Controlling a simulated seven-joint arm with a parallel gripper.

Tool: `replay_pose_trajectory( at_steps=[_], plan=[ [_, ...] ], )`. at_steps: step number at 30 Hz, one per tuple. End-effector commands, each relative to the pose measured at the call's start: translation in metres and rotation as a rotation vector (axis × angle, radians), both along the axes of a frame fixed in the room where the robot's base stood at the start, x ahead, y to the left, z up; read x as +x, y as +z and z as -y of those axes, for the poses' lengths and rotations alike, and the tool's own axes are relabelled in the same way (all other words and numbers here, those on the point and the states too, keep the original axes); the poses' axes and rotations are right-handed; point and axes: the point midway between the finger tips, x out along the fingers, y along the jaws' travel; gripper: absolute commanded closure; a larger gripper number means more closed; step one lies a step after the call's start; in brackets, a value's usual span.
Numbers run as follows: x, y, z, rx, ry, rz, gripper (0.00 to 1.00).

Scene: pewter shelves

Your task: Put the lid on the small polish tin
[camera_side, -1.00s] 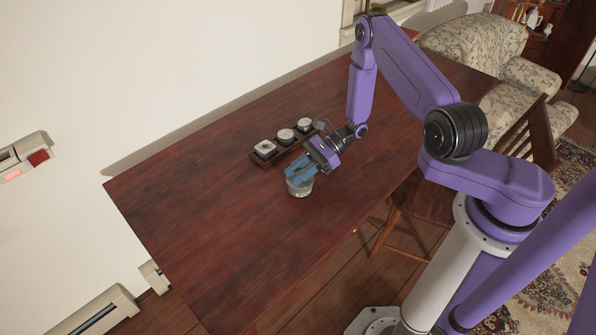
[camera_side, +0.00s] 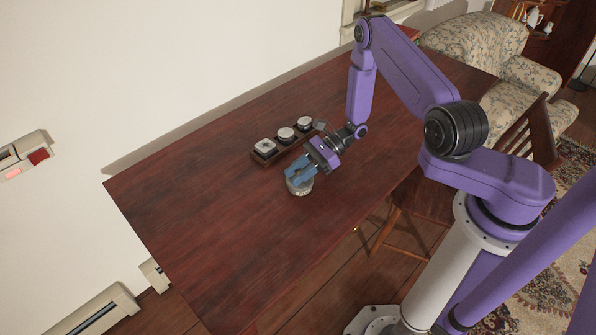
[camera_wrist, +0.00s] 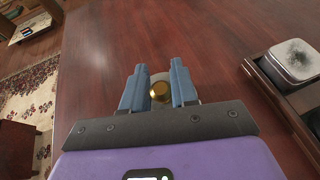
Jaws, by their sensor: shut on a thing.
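The small polish tin (camera_side: 300,190), round and pale grey, stands upright on the dark red-brown table, left of the table's front edge in the side view. My gripper (camera_side: 299,176) is directly above it, its blue fingers pointing down to the tin's top. In the wrist view my gripper (camera_wrist: 159,88) is shut on the lid by its round brass-coloured knob (camera_wrist: 159,91). A little of a pale round surface shows around the knob. The fingers hide most of the lid's edge, so I cannot tell whether it sits fully flat on the tin.
A dark wooden tray (camera_side: 258,160) behind the tin holds three containers, one squarish (camera_side: 265,146) and two round. Part of this tray (camera_wrist: 262,72) shows at right in the wrist view. The table (camera_side: 210,235) is clear to the left; a chair (camera_side: 535,135) stands at right.

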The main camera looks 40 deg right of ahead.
Motion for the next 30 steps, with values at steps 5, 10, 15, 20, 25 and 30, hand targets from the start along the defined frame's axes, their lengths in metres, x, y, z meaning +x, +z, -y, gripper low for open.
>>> replay_pose_trajectory(
  at_steps=[5, 10, 15, 20, 25, 30],
  plan=[
    [0.0001, -0.0022, 0.0001, 0.000, 0.000, 0.000, 1.00],
    [0.0001, -0.0044, 0.0000, 0.000, 0.000, 0.000, 1.00],
    [0.0001, -0.0051, 0.0001, 0.000, 0.000, 0.000, 1.00],
    [0.0000, -0.0049, 0.0001, 0.000, -0.001, 0.000, 0.66],
    [0.0000, -0.0049, 0.0001, 0.000, -0.001, 0.000, 0.42],
    [0.0001, -0.0050, 0.0004, 0.000, -0.001, 0.000, 0.42]
  ],
)
